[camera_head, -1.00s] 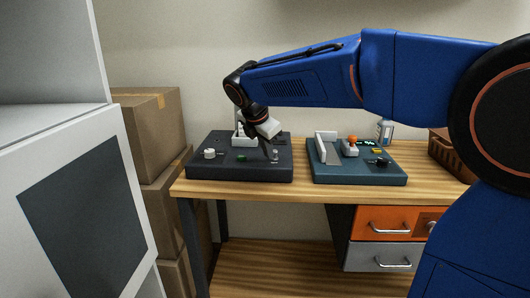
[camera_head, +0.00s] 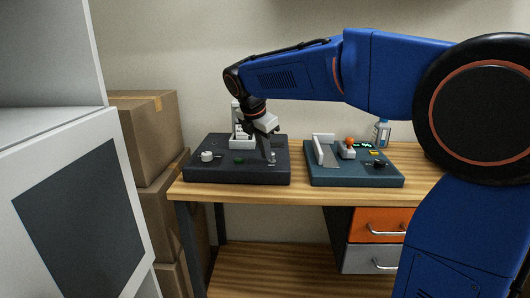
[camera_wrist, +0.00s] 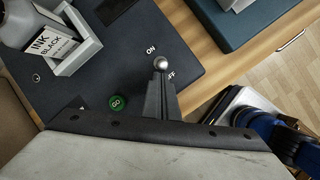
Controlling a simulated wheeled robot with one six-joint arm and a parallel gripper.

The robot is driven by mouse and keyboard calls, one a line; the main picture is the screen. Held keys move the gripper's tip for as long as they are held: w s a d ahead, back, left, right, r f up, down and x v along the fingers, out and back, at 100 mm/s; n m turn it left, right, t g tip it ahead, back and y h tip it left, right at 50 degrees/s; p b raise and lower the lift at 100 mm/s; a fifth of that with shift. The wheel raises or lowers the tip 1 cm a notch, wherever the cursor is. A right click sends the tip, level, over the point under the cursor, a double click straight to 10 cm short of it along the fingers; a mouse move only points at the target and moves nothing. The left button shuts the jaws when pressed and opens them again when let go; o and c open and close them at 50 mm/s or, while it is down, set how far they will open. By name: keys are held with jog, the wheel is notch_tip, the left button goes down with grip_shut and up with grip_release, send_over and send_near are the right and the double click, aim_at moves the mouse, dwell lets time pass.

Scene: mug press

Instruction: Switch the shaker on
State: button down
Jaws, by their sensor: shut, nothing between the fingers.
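The dark grey machine (camera_head: 215,173) on the left of the bench has a switch (camera_wrist: 161,63) with a silver ball tip; ON and OFF are printed beside it. Its lean is hard to judge from above. The same machine carries a green GO button (camera_wrist: 117,102), a pale knob (camera_head: 207,156) and a white cradle (camera_head: 237,143) holding a bottle labelled INK BLACK (camera_wrist: 50,42). My gripper (camera_head: 271,160) points down at the machine's front right. Its fingers are shut and empty, with the tips at or right beside the switch; contact cannot be told.
A teal machine (camera_head: 345,178) with a white plate, an orange-topped lever and a black knob stands to the right, with a bottle (camera_head: 382,133) behind it. Cardboard boxes (camera_head: 148,140) are stacked left of the bench. Bare wood (camera_head: 305,192) runs along the bench's front.

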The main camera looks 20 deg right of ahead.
jog(key=shift+w, duration=0.1)
jog(key=shift+w+d+r+g+y, duration=0.15)
jog(key=shift+w+g, duration=0.15)
jog(key=shift+g, duration=0.25)
jog(key=shift+w+d+r+g+y, duration=0.1)
jog(key=shift+w+g+y, duration=0.15)
jog(key=shift+g, duration=0.25)
jog(key=shift+w+d+r+g+y, duration=0.1)
jog(key=shift+w+g, duration=0.2)
jog(key=shift+g, duration=0.25)
jog(key=shift+s, duration=0.1)
jog(key=shift+r, duration=0.2)
jog(key=shift+a+r, duration=0.1)
jog(key=shift+r, duration=0.55)
jog(key=a, duration=0.1)
jog(key=s+a+r, duration=0.1)
jog(key=a, duration=0.1)
jog(key=shift+s+a+r, duration=0.25)
jog(key=shift+a+r, duration=0.05)
jog(key=shift+a, duration=0.1)
notch_tip(320, 180, up, 9)
send_over(265, 163)
jog(key=a, duration=0.5)
jog(key=shift+d, duration=0.15)
jog(key=shift+s, duration=0.1)
